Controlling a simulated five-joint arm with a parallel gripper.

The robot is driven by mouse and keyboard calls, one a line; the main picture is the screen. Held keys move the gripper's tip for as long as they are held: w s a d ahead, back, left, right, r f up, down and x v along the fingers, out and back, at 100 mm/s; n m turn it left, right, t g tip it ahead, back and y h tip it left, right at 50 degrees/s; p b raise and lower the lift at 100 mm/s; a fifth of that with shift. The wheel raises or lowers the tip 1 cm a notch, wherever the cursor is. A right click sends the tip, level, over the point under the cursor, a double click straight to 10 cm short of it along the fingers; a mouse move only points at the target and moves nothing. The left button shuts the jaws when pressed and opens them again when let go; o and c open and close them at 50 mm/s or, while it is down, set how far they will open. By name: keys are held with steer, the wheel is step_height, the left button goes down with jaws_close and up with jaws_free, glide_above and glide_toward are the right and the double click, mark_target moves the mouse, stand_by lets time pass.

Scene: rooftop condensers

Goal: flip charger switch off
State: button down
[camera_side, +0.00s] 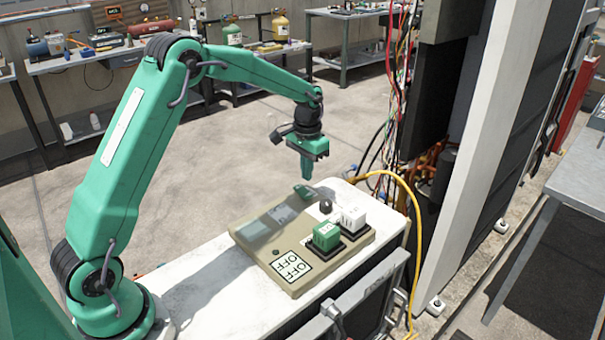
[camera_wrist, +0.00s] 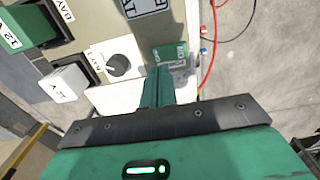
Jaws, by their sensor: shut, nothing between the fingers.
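A beige charger panel (camera_side: 262,238) lies on a white-topped bench. A green part (camera_side: 304,191), which looks like a switch, sits near its far edge; in the wrist view a green switch plate (camera_wrist: 172,54) carries small lettering, with ON legible. My gripper (camera_side: 307,178) points down just above this green part, shut and empty. In the wrist view its closed fingers (camera_wrist: 160,88) reach to the plate's near edge and hide part of it. I cannot tell whether they touch it, or which way the switch is set.
A green block (camera_side: 326,235) and a white block (camera_side: 352,218) stand on the panel's right side, near a round knob (camera_wrist: 118,66). An OFF label (camera_side: 291,267) is on the near end. A yellow cable (camera_side: 402,188) and a tall cabinet stand to the right.

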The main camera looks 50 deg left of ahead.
mark_target(306, 195)
steer(key=shift+r, duration=1.2)
steer(key=s+d+r+t, duration=0.1)
steer(key=s+d+r, duration=0.1)
steer(key=s+r, duration=0.5)
steer(key=s+d+r+t, duration=0.2)
steer(key=s+d+r, duration=0.1)
steer(key=s+r, duration=0.35)
steer(key=s+d+t, duration=0.2)
steer(key=s, duration=1.4)
steer(key=shift+s+d+f+t, duration=0.3)
steer(key=shift+d+f, duration=0.05)
steer(key=shift+f, duration=0.1)
